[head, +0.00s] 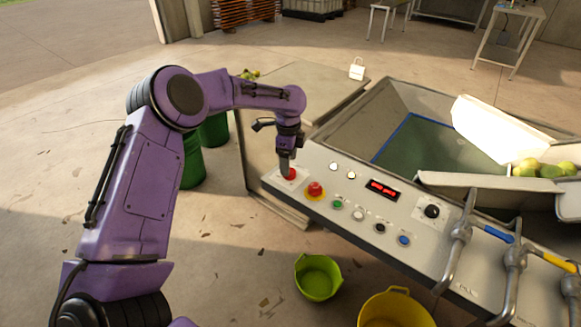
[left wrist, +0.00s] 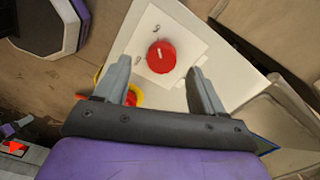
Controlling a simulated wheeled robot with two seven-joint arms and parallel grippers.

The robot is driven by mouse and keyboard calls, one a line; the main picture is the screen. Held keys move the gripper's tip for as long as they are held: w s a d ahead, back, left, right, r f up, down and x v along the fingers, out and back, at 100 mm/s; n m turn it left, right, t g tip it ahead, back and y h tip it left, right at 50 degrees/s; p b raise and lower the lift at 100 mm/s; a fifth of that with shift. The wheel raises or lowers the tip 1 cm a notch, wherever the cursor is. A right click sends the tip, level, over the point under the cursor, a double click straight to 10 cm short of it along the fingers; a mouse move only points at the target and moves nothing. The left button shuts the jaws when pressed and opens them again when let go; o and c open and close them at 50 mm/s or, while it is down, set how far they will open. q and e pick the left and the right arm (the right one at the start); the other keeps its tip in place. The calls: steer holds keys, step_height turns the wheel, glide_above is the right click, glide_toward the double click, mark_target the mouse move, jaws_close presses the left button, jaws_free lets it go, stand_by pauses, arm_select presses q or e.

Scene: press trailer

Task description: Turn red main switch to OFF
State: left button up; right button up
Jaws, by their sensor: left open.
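The red main switch (head: 291,175) is a round red knob on a white plate at the left end of the control panel. In the left wrist view the knob (left wrist: 161,57) shows a short pale pointer line, with small dark marks on the plate above it and to its left. My left gripper (head: 287,166) is right at the switch, pointing down, and partly covers it in the head view. In the left wrist view its two fingers (left wrist: 159,68) are spread, one on each side of the knob. Contact cannot be told. My right gripper is not in view.
A red mushroom button (head: 315,189) with a yellow ring sits close beside the switch. Several small buttons, a red display (head: 383,189) and a black knob (head: 431,211) follow to the right. A green bucket (head: 318,277) and a yellow bucket (head: 396,309) stand on the floor in front.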

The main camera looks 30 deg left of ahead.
arm_select(q)
steer(key=f, duration=0.3)
steer(key=shift+w+f, duration=0.25)
steer(key=shift+f, duration=0.1)
steer(key=shift+s+d, duration=0.1)
steer(key=c, duration=1.1)
steer(key=shift+o, duration=0.2)
